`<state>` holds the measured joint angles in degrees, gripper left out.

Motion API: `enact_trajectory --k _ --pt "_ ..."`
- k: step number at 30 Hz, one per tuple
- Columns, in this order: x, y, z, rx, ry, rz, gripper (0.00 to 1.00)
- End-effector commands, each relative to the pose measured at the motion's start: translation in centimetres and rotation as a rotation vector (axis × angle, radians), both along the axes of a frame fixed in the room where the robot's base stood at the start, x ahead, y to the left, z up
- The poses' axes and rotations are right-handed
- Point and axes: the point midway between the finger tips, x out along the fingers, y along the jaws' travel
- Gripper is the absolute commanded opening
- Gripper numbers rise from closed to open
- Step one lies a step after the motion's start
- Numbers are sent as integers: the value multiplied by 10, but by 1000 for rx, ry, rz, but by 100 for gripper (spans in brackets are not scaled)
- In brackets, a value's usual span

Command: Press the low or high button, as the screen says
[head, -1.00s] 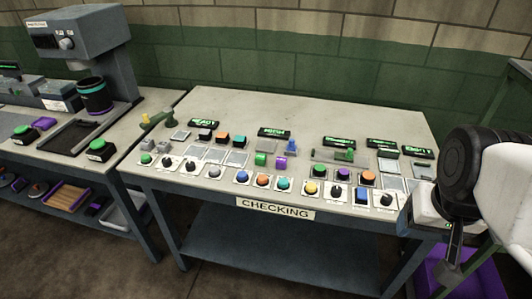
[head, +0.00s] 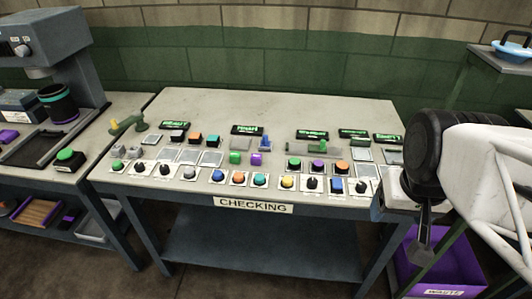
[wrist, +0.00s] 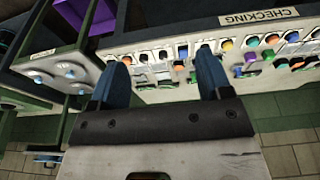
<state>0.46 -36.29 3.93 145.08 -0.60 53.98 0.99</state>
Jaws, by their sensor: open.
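The checking table holds a panel of buttons and knobs along its front, with small dark screens behind them. The screens (head: 247,129) (head: 173,125) (head: 312,134) (head: 352,133) (head: 388,138) show green text too small to read. Round buttons in the front row include a blue one (head: 218,176), an orange one (head: 238,178), a teal one (head: 260,179) and a yellow one (head: 287,182). I cannot tell which are low and high. My gripper (wrist: 163,72) is open and empty; its two blue fingers point toward the panel in the wrist view. My arm is at the table's right end in the head view.
A purple waste bin (head: 445,268) stands on the floor at the right. A side shelf at the upper right bears a blue pan (head: 513,50). A left bench holds a machine (head: 45,40) and a green button (head: 68,158). The table's back (head: 290,107) is clear.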

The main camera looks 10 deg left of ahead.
Motion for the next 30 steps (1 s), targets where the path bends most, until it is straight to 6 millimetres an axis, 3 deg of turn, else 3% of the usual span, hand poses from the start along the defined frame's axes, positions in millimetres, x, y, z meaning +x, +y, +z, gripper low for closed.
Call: enact_trajectory --k 3,17,30 --pt "0 0 0 0 0 0 69" --pt "0 0 0 0 0 0 0" --pt "0 0 0 0 0 0 0"
